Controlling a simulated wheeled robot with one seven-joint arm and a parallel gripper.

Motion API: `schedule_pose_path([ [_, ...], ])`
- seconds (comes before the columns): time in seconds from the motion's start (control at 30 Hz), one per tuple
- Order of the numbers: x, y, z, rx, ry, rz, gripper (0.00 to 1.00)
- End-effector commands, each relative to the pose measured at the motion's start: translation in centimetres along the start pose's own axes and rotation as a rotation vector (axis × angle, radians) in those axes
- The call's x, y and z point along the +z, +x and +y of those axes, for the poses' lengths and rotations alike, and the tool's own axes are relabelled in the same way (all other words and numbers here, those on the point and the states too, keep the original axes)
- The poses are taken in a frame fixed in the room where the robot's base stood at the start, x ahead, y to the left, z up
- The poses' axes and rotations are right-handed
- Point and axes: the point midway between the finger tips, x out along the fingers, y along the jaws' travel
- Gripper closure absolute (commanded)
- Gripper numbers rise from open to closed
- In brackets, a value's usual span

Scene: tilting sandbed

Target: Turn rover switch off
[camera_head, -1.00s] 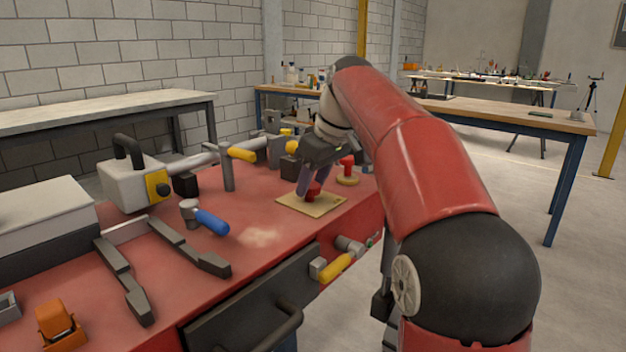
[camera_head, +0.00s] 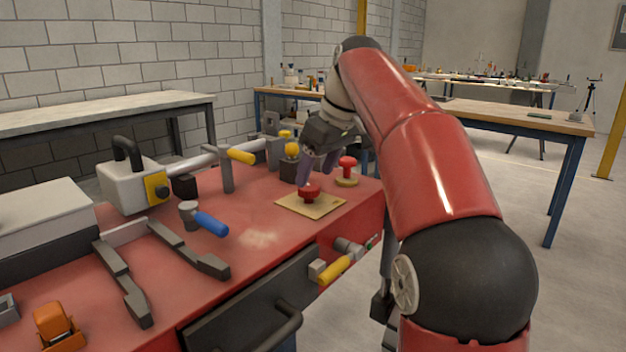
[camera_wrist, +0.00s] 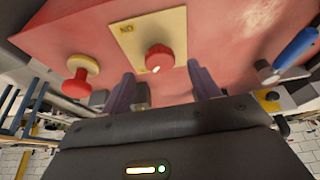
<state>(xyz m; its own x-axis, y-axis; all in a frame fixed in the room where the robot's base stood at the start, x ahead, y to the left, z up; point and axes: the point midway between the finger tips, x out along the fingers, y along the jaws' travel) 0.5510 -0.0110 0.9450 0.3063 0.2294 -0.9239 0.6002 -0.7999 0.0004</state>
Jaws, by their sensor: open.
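The rover switch looks to be the red knob (camera_head: 309,191) on a flat yellow plate (camera_head: 328,208) on the red bench top. In the wrist view the knob (camera_wrist: 159,58) sits on the plate (camera_wrist: 150,24), which has small dark lettering at one corner. My gripper (camera_head: 318,168) is above and slightly behind the knob in the head view. In the wrist view its two purple fingers (camera_wrist: 160,78) are spread apart, one on each side below the knob, with nothing between them. Whether the switch is on or off is not clear.
A second red knob (camera_head: 347,165) on a round yellow base stands close to the right of my gripper. A yellow-handled pipe (camera_head: 240,155) and a blue-handled valve (camera_head: 211,223) stand to the left. A yellow-handled fitting (camera_head: 335,269) juts from the bench front. Bare bench lies between.

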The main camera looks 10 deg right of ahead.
Motion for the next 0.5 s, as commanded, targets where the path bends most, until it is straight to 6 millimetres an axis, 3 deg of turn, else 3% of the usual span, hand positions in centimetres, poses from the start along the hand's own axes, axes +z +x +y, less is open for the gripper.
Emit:
schedule_pose_path([
  [0.2,0.0,-3.2,0.1,0.001,0.000,0.001,0.39],
  [0.5,0.0,-4.2,0.0,-0.001,0.000,-0.001,0.39],
])
